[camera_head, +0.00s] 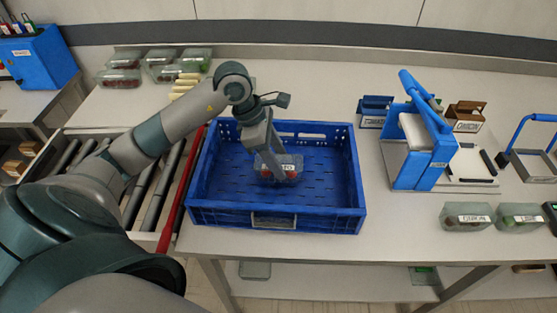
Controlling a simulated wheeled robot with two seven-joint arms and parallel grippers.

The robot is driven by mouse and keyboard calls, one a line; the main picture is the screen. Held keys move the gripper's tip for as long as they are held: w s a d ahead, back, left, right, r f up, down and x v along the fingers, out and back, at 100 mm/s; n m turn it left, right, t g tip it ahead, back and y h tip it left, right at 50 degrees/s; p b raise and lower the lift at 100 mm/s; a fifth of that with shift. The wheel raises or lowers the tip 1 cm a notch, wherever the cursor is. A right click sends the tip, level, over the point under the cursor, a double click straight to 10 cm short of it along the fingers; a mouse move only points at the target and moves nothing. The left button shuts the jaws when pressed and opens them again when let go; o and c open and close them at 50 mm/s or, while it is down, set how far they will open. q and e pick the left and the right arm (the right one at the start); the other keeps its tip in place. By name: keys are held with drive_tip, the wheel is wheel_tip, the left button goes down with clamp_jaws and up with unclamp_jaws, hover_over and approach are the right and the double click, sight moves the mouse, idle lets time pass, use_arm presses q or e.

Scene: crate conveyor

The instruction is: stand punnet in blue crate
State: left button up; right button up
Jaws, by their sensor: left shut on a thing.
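The blue crate (345,212) stands on the table in the middle of the head view, open at the top. A clear punnet (292,161) with red contents and a white label is inside the crate's outline, near its middle. My left gripper (271,165) reaches down into the crate and is shut on the punnet. The punnet looks upright; I cannot tell whether its base touches the crate floor. The gripper hides part of the punnet. My right gripper is not in view.
A roller conveyor (150,195) with a red rail (180,190) runs left of the crate. Several punnets (162,62) stand at the back left. A blue and white device (425,145) stands to the right, with two labelled punnets (467,216) in front. The crate floor around the held punnet is bare.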

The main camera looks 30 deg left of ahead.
use_arm(q)
drive_tip(key=shift+f, duration=0.75)
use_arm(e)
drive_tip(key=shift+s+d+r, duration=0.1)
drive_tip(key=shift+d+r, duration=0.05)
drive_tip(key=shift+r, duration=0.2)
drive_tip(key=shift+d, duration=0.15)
use_arm(q)
drive_tip(key=shift+f, duration=0.15)
drive_tip(key=o, duration=1)
drive_tip(key=shift+o, duration=0.2)
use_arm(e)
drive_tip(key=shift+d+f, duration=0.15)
